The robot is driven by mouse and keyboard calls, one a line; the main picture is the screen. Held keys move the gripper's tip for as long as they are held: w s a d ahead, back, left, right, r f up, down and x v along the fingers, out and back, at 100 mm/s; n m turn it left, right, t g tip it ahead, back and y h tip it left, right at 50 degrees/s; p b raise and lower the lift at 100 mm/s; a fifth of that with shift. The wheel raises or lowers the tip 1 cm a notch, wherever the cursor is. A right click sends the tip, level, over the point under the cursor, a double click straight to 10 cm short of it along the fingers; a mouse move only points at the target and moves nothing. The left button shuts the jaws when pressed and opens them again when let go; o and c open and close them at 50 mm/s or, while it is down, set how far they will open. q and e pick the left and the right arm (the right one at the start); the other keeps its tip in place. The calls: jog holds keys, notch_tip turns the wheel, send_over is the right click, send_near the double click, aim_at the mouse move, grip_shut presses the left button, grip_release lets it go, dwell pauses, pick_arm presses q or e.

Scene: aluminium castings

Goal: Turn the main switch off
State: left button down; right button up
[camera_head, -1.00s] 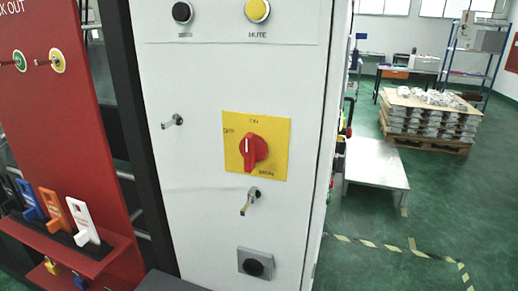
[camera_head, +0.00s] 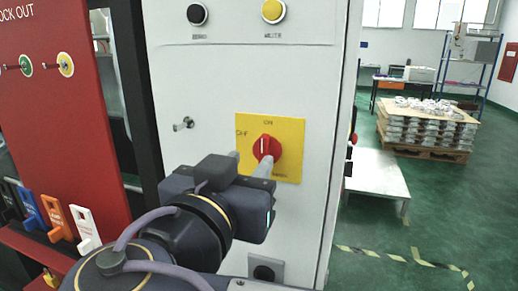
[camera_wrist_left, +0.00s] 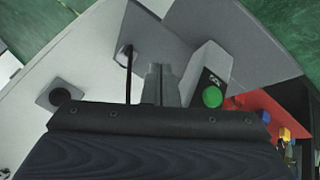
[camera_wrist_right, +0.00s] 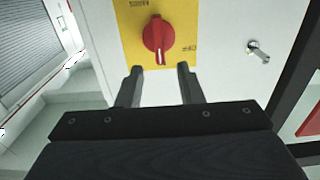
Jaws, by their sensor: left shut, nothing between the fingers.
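The main switch is a red knob (camera_head: 266,148) on a yellow plate (camera_head: 290,135) on the grey cabinet. Its handle stands upright, white mark at the top, toward the ON label; OFF is at the left. My right gripper (camera_head: 251,165) is open and empty in front of the plate's lower left. One finger covers the knob's lower part. In the right wrist view, the knob (camera_wrist_right: 157,35) lies just beyond the two spread fingertips (camera_wrist_right: 160,72), between their lines; no contact shows. My left gripper (camera_wrist_left: 162,68) is shut and empty in the left wrist view, outside the head view.
A key-like latch (camera_head: 184,124) sits left of the plate. A black button (camera_head: 264,271) is below, and a yellow button (camera_head: 272,11) above. A red lockout board (camera_head: 60,110) with coloured tags stands at the left. A pallet of castings (camera_head: 428,125) stands at the back right.

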aim_at(262, 148)
jog(key=p+x, duration=0.1)
jog(key=x, duration=0.4)
jog(key=shift+w+d, duration=0.15)
jog(key=shift+w, duration=0.1)
grip_shut()
